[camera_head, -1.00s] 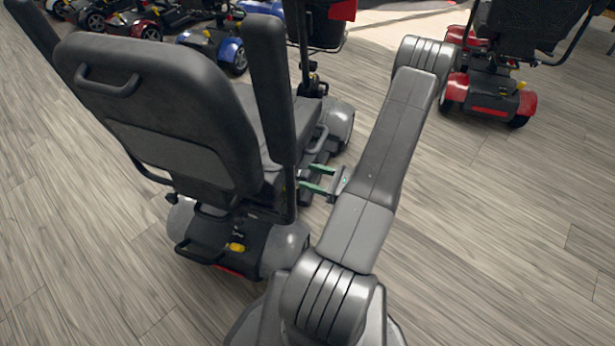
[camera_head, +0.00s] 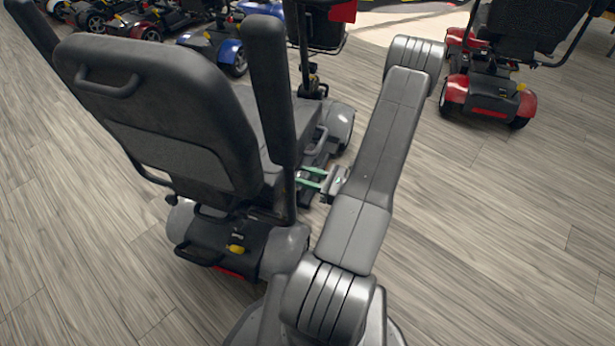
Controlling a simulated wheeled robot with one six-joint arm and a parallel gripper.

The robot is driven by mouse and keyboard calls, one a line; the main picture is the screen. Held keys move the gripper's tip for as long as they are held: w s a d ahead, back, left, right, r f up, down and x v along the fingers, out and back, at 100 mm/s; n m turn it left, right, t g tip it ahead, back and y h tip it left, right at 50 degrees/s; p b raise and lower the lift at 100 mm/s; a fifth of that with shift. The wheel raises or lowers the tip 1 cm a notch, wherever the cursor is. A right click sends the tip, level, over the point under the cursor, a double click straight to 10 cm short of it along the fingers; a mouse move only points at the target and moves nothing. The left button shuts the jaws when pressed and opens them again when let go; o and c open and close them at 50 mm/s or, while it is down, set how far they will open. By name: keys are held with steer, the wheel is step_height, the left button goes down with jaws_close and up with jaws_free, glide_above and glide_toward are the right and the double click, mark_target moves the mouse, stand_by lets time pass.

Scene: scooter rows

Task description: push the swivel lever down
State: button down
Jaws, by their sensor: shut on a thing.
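The grey scooter seat (camera_head: 165,110) stands in front of me with its back towards me and an upright armrest (camera_head: 270,90) on its right. My gripper (camera_head: 309,178) has green fingers and reaches in from the right at the seat's side, just right of the armrest's lower end. The fingers are close together and shut on the swivel lever beside the seat base. The lever is tiny here and mostly hidden by the fingers and the armrest, so its tilt cannot be told.
The scooter's rear body (camera_head: 235,245) with a yellow knob is below the seat. A red scooter (camera_head: 490,95) stands at the upper right, and several others are parked at the upper left. The wood floor at right is clear.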

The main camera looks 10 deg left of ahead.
steer(key=shift+f, duration=0.25)
step_height(320, 180, down, 7)
steer(key=b, duration=0.5)
steer(key=shift+d, duration=0.2)
steer(key=shift+s, duration=0.1)
steer(key=c, duration=1)
jaws_free()
steer(key=p+v, duration=0.2)
steer(key=v, duration=1.1)
steer(key=shift+d, duration=0.35)
